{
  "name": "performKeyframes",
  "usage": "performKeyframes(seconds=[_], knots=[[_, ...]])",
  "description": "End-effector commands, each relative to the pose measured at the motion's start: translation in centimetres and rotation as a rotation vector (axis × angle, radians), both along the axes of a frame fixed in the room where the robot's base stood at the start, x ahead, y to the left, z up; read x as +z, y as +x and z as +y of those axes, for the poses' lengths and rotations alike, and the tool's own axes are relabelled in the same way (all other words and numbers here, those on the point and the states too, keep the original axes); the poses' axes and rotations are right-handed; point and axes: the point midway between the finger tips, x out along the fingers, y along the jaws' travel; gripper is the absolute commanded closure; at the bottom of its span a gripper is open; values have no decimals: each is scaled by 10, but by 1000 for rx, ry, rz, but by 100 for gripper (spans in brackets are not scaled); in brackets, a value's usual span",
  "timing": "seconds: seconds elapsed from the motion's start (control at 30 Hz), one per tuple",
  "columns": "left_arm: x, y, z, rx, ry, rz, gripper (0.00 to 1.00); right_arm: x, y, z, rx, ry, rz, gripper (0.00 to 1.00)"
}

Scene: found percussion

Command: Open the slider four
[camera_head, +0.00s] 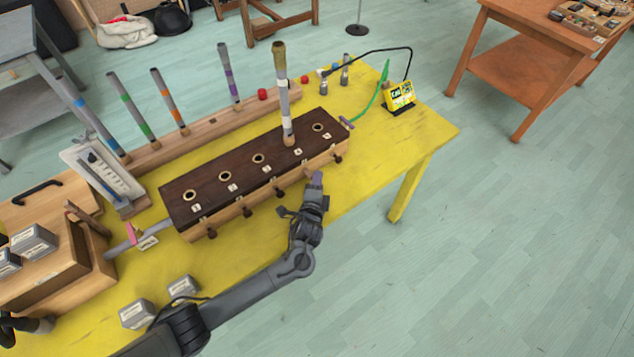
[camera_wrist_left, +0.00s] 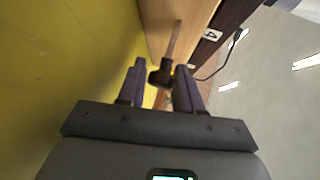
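The long box with a dark brown top (camera_head: 215,170) stands on the yellow table, with numbered holes and dark slider knobs along its front side. A grey tube with a brown top (camera_head: 282,90) stands upright at the fourth hole. My left gripper (camera_head: 316,179) is at the front side near slider four. In the left wrist view, its two fingers (camera_wrist_left: 155,85) are apart, with the dark knob of slider four (camera_wrist_left: 160,75) between their tips. The label 4 (camera_wrist_left: 212,34) is beside it. I cannot tell whether the fingers touch the knob. My right gripper is not in view.
Several colour-banded tubes (camera_head: 170,100) stand in a wooden rail (camera_head: 205,123) behind the box. A small yellow device (camera_head: 399,95) with cables is at the table's right end. Grey blocks (camera_head: 137,314) lie at the front left. The yellow table (camera_head: 425,130) is clear at right.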

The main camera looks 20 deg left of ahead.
Motion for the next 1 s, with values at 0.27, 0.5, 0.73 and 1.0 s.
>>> performKeyframes(seconds=[0.27,0.5,0.73,1.0], knots=[[7,-25,-5,-2,-2,2,65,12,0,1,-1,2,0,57],[17,-65,-14,-2,-1,2,65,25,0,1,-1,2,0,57],[23,-94,-19,-1,-2,2,65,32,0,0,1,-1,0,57],[25,-104,-21,0,0,1,65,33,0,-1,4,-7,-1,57]])
